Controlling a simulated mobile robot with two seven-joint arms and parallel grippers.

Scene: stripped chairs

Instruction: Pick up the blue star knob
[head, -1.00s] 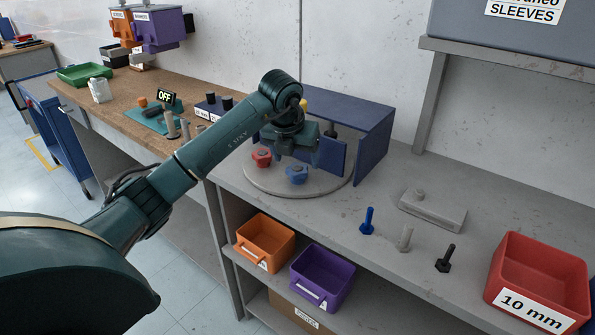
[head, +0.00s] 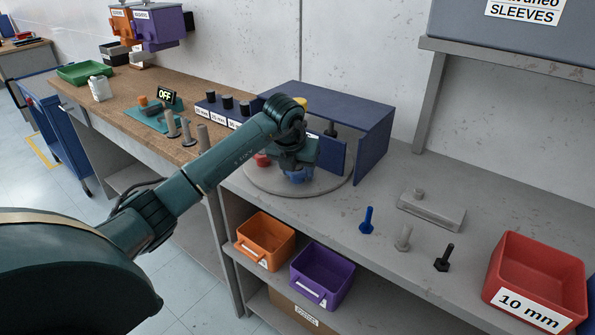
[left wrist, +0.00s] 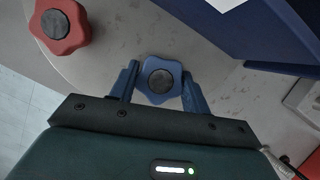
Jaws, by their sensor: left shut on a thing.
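The blue star knob (left wrist: 160,79) sits between the two fingers of my left gripper (left wrist: 158,88) in the left wrist view. The gripper is shut on it. In the head view the blue star knob (head: 298,176) shows below my left gripper (head: 297,168), low over the round grey disc (head: 262,184). I cannot tell whether the knob touches the disc. A red star knob (left wrist: 58,25) lies on the disc to the left, and in the head view it (head: 262,160) is partly hidden by my arm. My right gripper is not in view.
A dark blue box-like housing (head: 372,140) stands over the back of the disc. A blue bolt (head: 367,220), a grey bolt (head: 403,237) and a black bolt (head: 444,258) stand to the right. A red bin (head: 540,270) is at the far right. Orange (head: 265,240) and purple (head: 322,277) bins sit below.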

